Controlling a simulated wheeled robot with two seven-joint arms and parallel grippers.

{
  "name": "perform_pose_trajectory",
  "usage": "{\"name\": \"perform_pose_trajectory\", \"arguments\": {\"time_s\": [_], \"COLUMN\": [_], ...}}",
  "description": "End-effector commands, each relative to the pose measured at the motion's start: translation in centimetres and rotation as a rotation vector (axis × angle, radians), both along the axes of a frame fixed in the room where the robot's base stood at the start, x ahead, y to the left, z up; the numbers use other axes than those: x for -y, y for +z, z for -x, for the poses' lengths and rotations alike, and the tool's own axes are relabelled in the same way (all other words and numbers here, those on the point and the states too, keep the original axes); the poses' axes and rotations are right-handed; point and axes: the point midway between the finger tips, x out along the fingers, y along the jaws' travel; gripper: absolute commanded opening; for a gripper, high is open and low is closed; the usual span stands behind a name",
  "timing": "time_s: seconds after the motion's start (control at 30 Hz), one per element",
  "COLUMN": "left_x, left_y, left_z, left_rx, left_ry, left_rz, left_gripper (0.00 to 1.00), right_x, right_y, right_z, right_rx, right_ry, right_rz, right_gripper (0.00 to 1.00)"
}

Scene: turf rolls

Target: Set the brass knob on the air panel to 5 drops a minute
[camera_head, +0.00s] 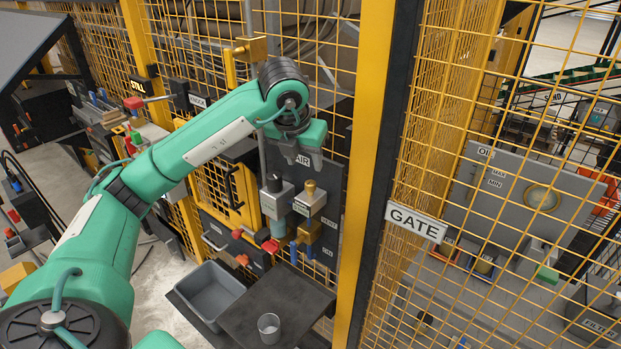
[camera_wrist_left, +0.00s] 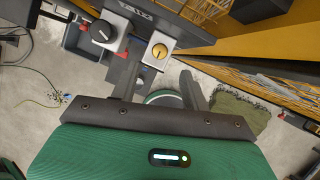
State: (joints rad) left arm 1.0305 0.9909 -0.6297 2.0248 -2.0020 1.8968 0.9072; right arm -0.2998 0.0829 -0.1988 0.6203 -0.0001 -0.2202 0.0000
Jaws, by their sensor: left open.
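The air panel (camera_head: 331,180) is a grey plate on the yellow mesh fence, with an AIR label near its top. The brass knob (camera_head: 310,187) sits on top of a light grey block on it. In the left wrist view the brass knob (camera_wrist_left: 160,51) shows from above as a round face with a small dark mark; the setting is too small to read. A black knob (camera_head: 274,183) stands on a block to its left. My left gripper (camera_head: 298,158) is open and empty, pointing down above the brass knob and apart from it. My right gripper is out of view.
A grey bin (camera_head: 207,290) and a dark shelf (camera_head: 295,300) with a clear cup (camera_head: 269,325) lie below the panel. A yellow post (camera_head: 365,190) and the GATE sign (camera_head: 417,222) stand to the right. Red-handled fittings (camera_head: 245,235) crowd the lower left.

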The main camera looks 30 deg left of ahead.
Motion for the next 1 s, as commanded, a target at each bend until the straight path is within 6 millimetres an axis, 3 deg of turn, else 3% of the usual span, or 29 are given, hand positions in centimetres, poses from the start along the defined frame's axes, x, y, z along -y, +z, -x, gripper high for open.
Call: {"name": "perform_pose_trajectory", "arguments": {"time_s": [0.5,0.7,0.97,1.0], "left_x": [-0.6,-0.7,-0.7,-0.7], "left_y": [-7.6,-8.9,-9.0,-9.0], "left_z": [-3.1,-3.6,-3.6,-3.6], "left_rx": [-0.003,-0.001,0.000,0.000], "left_ry": [0.000,-0.001,-0.001,-0.003], "left_rz": [0.001,0.001,0.001,0.001], "left_gripper": [0.46,0.46,0.46,0.39], "right_x": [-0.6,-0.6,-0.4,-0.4], "right_y": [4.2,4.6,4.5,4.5], "right_z": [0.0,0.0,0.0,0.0], "right_rx": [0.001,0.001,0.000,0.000], "right_ry": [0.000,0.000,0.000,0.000], "right_rz": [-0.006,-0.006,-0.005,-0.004], "right_gripper": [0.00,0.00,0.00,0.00]}}
